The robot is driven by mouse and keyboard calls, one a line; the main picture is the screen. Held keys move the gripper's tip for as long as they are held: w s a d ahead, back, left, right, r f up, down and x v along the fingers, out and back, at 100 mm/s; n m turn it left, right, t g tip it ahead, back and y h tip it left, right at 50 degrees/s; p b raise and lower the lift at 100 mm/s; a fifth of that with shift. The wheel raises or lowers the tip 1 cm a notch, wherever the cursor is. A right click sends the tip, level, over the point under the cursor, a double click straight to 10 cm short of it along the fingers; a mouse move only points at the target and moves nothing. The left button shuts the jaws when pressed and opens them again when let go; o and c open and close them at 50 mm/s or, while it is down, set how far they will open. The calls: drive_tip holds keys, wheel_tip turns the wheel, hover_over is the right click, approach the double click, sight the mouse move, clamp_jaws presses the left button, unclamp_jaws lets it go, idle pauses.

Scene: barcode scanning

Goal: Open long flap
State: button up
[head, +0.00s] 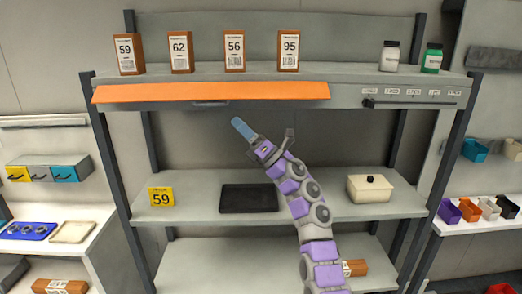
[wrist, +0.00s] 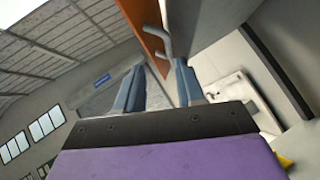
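The long orange flap (head: 215,92) runs along the left and middle front edge of the top shelf. Its grey bar handle (head: 210,104) shows at its lower edge. In the wrist view, the flap (wrist: 146,28) is seen edge-on with the handle (wrist: 167,42) sticking out. My gripper (head: 237,123) is below the flap, a little right of and below the handle. In the wrist view, my gripper (wrist: 159,67) has its two blue fingers apart with nothing between them. The handle lies ahead of the fingertips, roughly in line with the gap, and appears apart from them.
Several numbered boxes (head: 178,53) and two bottles (head: 390,56) stand on the top shelf (head: 345,72). A short grey rail (head: 410,104) is at its right front.

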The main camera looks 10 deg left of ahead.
drive_tip(key=w+b+v, duration=0.1)
drive_tip(key=b+v, duration=0.3)
drive_tip(key=v, duration=0.4)
drive_tip(key=shift+s+f, duration=0.15)
drive_tip(key=shift+s, duration=0.25)
drive_tip(key=shift+c, duration=0.3)
